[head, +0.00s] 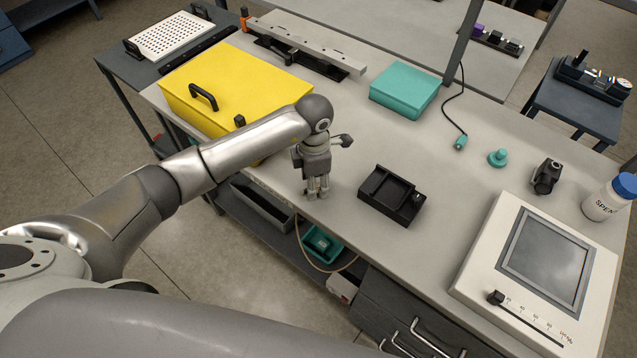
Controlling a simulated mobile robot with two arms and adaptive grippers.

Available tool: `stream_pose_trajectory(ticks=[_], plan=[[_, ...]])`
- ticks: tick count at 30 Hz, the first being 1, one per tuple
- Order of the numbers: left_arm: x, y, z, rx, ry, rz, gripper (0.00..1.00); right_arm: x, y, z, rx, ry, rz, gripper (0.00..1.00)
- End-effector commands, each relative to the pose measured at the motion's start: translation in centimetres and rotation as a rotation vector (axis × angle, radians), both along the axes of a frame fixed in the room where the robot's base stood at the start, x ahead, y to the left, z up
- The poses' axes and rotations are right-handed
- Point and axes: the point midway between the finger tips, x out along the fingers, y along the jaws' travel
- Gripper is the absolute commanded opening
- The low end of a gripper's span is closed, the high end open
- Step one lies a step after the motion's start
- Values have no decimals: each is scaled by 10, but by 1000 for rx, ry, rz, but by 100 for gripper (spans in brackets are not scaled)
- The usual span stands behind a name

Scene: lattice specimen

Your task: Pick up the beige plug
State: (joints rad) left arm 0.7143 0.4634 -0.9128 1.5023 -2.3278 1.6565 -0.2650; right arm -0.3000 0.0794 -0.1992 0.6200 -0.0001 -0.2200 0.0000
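I cannot make out a beige plug in the head view. My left gripper (318,189) points down at the near edge of the grey workbench (330,85), left of a black tray-like holder (392,195). Its fingers look close together, but I cannot tell whether they are shut or hold anything. The area behind the gripper and forearm is hidden. A teal knob-shaped piece (498,158) stands on the bench at the right. My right gripper is not in view.
A yellow case (235,85) lies behind my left arm. A teal box (404,90), a cable with a teal connector (461,143), a small black device (546,176), a white bottle (610,198) and a screen panel (540,265) occupy the bench. The middle is mostly clear.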

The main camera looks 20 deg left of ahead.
Motion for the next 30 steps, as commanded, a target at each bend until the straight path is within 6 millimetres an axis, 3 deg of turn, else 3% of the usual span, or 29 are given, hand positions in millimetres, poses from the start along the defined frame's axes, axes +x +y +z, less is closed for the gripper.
stream_pose_trajectory(ticks=[4,11,21,30], plan=[[-1,0,-14,1,3,0,45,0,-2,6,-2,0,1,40],[-1,0,-17,0,1,0,45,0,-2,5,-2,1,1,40],[-1,0,-16,0,1,0,3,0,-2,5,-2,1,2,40],[-1,0,-16,1,1,0,0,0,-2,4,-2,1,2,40]])
